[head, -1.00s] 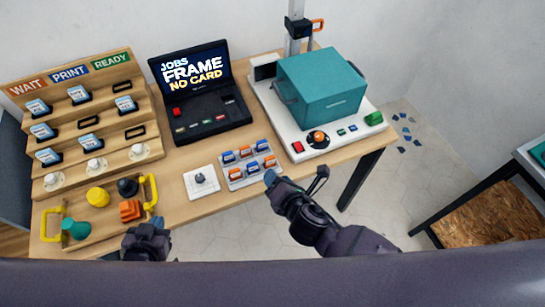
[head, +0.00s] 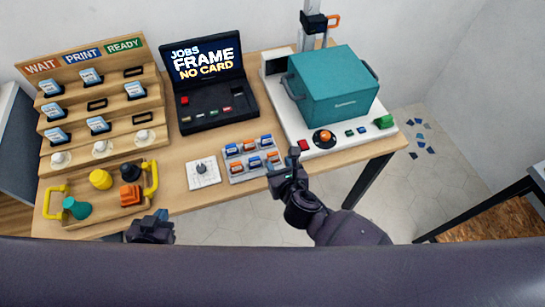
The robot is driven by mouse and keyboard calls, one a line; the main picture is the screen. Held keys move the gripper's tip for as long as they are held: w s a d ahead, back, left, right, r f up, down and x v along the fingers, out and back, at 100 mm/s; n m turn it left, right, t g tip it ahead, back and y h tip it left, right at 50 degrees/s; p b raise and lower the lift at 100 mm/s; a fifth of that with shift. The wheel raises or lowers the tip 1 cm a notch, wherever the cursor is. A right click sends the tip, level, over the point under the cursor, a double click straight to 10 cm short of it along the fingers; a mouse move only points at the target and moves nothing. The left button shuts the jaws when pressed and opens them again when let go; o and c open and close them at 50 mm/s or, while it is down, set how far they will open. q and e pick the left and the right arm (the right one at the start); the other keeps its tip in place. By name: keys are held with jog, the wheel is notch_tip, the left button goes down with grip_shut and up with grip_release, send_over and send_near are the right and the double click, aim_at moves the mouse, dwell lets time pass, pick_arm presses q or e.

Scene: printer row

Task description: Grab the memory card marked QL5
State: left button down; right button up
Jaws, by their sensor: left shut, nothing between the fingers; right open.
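Several white-and-blue cards stand in a stepped wooden rack (head: 76,96) at the left; their markings are too small to read, so I cannot tell which is QL5. One card (head: 90,76) is in the top row under PRINT, and another (head: 135,90) is under READY. A grey holder (head: 237,178) with several blue and orange pieces (head: 251,162) lies at the table's front middle; no marking is legible there. My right gripper (head: 284,166) is open, at the holder's right front corner. My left gripper (head: 160,217) is shut and empty in front of the wooden tray.
A laptop-like console (head: 212,95) reads "JOBS FRAME NO CARD". A teal box (head: 335,92) sits on a white machine (head: 345,142) at the right. A wooden tray (head: 110,215) with yellow handles holds coloured pieces. A white dial plate (head: 203,174) lies left of the grey holder.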

aim_at(273, 154)
jog(key=shift+b+x, duration=0.45)
jog(key=shift+x, duration=2.5)
jog(key=shift+r, duration=0.2)
jog(key=c, duration=0.6)
jog(key=shift+o, duration=0.2)
jog(key=shift+r, duration=0.15)
